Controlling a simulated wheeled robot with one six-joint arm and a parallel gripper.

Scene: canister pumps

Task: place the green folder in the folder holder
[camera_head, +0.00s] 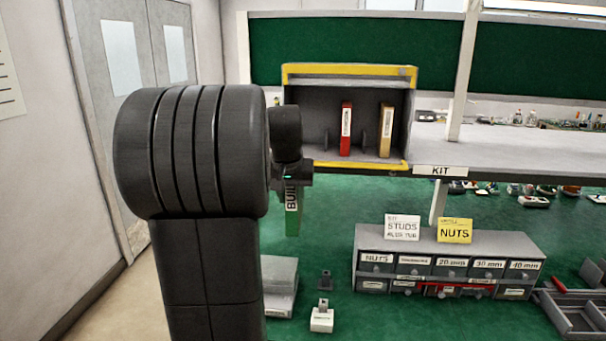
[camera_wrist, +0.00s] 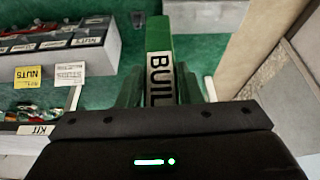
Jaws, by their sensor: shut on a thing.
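The green folder (camera_head: 293,219) hangs upright from my gripper (camera_head: 291,180) in the head view, with its labelled spine showing. In the wrist view the green folder (camera_wrist: 158,42) sits between the fingers of my gripper (camera_wrist: 162,90), which is shut on it. The folder holder (camera_head: 349,82) is a grey box with yellow edges on the raised shelf, behind and above the folder. It holds a red folder (camera_head: 346,130) and a yellow folder (camera_head: 386,131), both upright, with thin dividers between. The left part of the holder is partly hidden by my arm.
A grey drawer unit (camera_head: 448,262) with labels stands on the green bench to the right. A grey block (camera_head: 279,285) and a small white-labelled block (camera_head: 322,320) lie near the front. The shelf (camera_head: 520,150) right of the holder is largely clear near its front.

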